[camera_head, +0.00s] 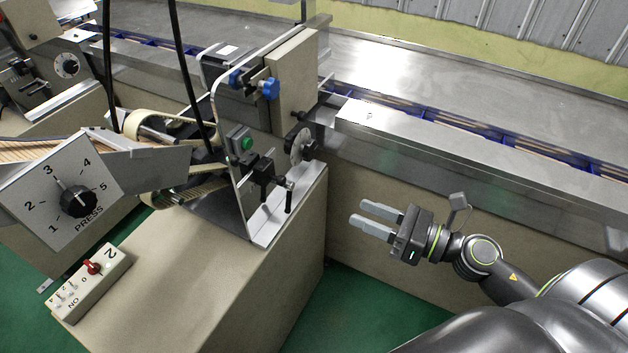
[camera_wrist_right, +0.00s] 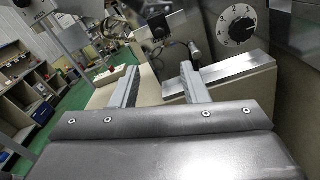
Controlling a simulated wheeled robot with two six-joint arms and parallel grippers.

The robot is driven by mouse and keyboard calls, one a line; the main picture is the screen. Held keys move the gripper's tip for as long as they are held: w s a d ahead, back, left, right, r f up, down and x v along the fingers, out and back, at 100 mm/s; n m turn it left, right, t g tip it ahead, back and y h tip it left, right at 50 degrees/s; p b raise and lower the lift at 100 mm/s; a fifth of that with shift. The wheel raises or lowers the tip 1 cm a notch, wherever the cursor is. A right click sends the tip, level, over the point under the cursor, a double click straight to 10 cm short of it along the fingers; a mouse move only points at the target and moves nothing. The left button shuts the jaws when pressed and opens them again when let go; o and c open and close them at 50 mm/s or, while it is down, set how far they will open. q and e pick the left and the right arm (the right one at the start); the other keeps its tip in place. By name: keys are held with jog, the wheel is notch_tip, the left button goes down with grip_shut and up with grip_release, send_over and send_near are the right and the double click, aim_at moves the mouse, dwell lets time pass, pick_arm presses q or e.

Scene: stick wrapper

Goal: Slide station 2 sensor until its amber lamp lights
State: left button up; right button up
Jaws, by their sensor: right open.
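The station 2 machine stands left of centre in the head view, with a switch box (camera_head: 92,281) marked 2 on its base. A small black clamp block, which looks like the sensor mount (camera_head: 262,178), sits on the front of its metal plate, with a short upright black post (camera_head: 289,196) beside it. I cannot make out an amber lamp. My right gripper (camera_head: 368,215) is open and empty, to the right of the mount and clear of it, fingers pointing left. In the right wrist view the open fingers (camera_wrist_right: 160,78) point toward a metal ledge and a cylindrical part (camera_wrist_right: 194,54).
A PRESS dial (camera_head: 78,201) stands at the left. Blue knobs (camera_head: 269,88) and a green button (camera_head: 246,143) are on the plate. A long metal conveyor (camera_head: 450,140) runs behind my right gripper. Black cables hang at upper left. Green floor shows below the gripper.

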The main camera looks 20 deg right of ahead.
aim_at(284, 181)
jog(key=p+x, duration=0.6)
jog(key=x, duration=1)
jog(key=shift+r, duration=0.2)
jog(key=shift+w+a+f+p, duration=0.1)
jog(key=shift+w+a+p, duration=0.25)
jog(key=shift+w, duration=0.2)
grip_shut()
